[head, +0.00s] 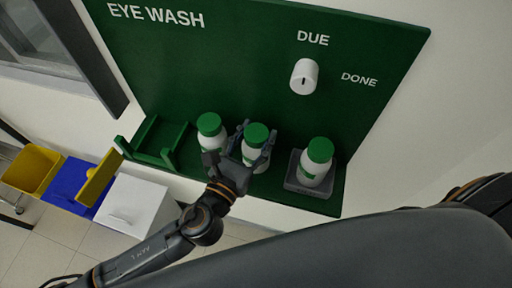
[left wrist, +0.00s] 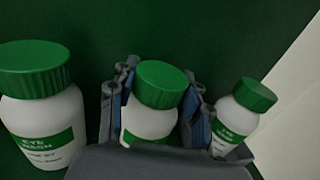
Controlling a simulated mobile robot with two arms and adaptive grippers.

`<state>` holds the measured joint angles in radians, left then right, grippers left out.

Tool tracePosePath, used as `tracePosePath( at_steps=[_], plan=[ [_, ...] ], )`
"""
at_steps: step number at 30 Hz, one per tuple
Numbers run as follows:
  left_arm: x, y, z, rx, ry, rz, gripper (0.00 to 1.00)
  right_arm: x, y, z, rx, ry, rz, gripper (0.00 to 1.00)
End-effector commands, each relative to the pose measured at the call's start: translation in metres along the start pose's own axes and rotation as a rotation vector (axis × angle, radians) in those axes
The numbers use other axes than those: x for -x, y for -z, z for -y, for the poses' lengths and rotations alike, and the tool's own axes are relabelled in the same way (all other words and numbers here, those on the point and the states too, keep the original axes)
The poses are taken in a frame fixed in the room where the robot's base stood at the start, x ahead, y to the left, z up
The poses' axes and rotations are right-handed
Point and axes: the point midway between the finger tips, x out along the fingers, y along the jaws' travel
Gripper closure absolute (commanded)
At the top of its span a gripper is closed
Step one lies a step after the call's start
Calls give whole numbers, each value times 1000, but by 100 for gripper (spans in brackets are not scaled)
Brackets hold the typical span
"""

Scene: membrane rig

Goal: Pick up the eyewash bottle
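Three white eyewash bottles with green caps stand at the green board. The middle bottle (head: 256,146) is between the fingers of my left gripper (head: 256,137); it also shows in the left wrist view (left wrist: 150,119). The fingers stand on either side of it, apparently not closed on it, though contact is hard to judge. The left bottle (head: 211,131) stands close beside the gripper and is partly hidden by it. The right bottle (head: 316,161) stands in a grey holder (head: 309,189). My right gripper is not in view.
The green board (head: 240,75) reads EYE WASH, with a white knob (head: 304,77) between DUE and DONE. An empty green bracket (head: 158,141) is at its left. Below left are a white box (head: 134,205), a blue bin (head: 72,182) and a yellow bin (head: 32,170).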

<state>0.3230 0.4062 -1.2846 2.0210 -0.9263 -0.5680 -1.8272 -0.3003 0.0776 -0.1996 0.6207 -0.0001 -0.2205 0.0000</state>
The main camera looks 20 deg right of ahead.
Motion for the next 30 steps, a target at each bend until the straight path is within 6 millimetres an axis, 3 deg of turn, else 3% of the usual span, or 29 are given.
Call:
tracePosePath(
  at_steps=[1, 5, 6, 17, 30],
  plan=[
    [0, 0, 0, 0, -1, 0, 72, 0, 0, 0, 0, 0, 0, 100],
    [0, 0, 0, 0, -1, 0, 99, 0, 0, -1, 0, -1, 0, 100],
    [0, 0, 0, 0, -1, 0, 100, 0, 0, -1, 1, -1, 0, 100],
    [0, -8, 0, 1, 0, 7, 100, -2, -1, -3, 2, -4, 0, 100],
    [0, -86, 0, -1, 2, 9, 100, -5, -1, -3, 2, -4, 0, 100]
  ],
)
